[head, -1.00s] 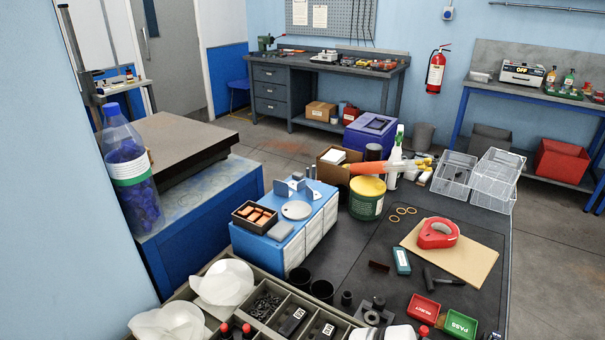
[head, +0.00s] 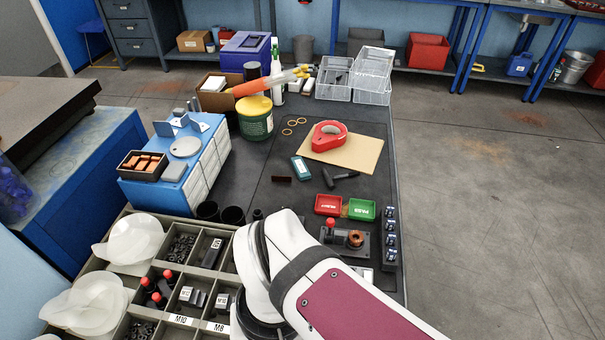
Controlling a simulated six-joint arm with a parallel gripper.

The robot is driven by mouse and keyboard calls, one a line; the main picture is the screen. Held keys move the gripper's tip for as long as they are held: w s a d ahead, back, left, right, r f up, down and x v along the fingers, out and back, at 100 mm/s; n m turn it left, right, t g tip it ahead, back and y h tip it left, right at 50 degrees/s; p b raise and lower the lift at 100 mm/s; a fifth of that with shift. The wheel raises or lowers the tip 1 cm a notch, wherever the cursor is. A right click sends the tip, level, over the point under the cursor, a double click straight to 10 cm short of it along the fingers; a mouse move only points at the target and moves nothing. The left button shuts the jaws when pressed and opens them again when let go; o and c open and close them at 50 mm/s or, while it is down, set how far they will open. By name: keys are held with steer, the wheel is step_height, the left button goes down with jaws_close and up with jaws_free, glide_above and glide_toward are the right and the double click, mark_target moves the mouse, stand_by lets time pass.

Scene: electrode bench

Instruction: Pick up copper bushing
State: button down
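A small copper-coloured ring (head: 355,238), which looks like the copper bushing, sits on a dark grey fixture (head: 346,254) near the right edge of the bench, just beyond my white and maroon arm. A red-topped part stands on the same fixture to its left. Several copper-coloured pieces (head: 143,163) lie in a dark open box on the blue cabinet at left; their exact kind is too small to tell. My arm crosses the lower middle of the view. My gripper does not show.
A red tray (head: 328,205) and a green tray (head: 362,209) lie behind the fixture. A row of small dark parts (head: 391,236) stands to its right. A compartment organizer (head: 215,323) fills the front left. The dark mat (head: 245,196) has free room in the middle.

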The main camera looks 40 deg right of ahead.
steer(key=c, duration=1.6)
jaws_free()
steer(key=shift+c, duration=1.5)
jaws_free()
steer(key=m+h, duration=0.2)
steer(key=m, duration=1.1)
glide_above(356, 239)
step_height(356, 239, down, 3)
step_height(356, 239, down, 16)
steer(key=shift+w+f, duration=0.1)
